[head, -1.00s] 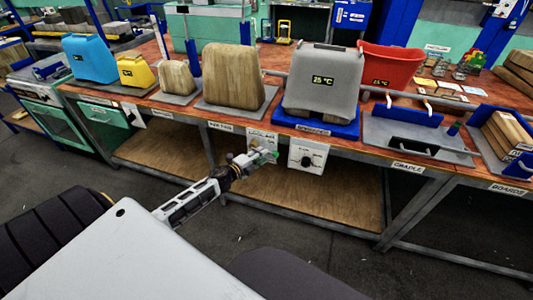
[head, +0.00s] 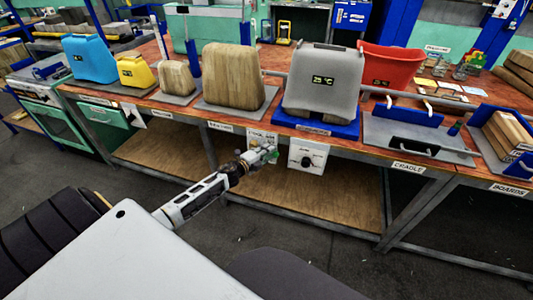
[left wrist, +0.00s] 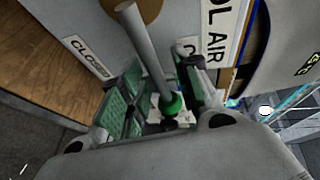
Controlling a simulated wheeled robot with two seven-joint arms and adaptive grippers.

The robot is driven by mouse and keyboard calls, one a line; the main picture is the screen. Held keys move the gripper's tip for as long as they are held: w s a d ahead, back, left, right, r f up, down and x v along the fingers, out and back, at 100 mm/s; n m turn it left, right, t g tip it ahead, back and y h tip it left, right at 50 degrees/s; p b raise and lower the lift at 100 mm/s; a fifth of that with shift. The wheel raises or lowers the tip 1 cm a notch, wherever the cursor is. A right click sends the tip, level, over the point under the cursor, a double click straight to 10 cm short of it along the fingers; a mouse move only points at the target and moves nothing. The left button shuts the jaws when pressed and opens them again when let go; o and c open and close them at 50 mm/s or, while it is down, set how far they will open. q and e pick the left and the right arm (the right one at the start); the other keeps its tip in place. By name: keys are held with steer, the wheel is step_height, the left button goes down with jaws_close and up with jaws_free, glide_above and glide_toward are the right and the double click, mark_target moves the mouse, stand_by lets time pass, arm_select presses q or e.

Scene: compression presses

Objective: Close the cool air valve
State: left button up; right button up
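The cool air valve panel (head: 262,136) hangs under the bench's front edge in the head view; my gripper covers its lower part. In the left wrist view the valve lever (left wrist: 143,38) is a grey rod with a green knob (left wrist: 172,105), running from a brown pivot (left wrist: 140,8). A "CLOSED" label (left wrist: 88,57) lies to the left and an "AIR" label (left wrist: 217,42) to the right. My left gripper (head: 266,154) is at the panel, its fingers (left wrist: 160,95) apart on either side of the lever. Contact is unclear. My right gripper is out of view.
A second panel with a dark knob (head: 307,156) hangs just right of the valve. Above, the bench carries a grey press block (head: 322,85) on a blue base and a wooden block (head: 233,78). A lower wooden shelf (head: 310,205) runs beneath.

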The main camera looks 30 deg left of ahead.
arm_select(q)
jaws_close()
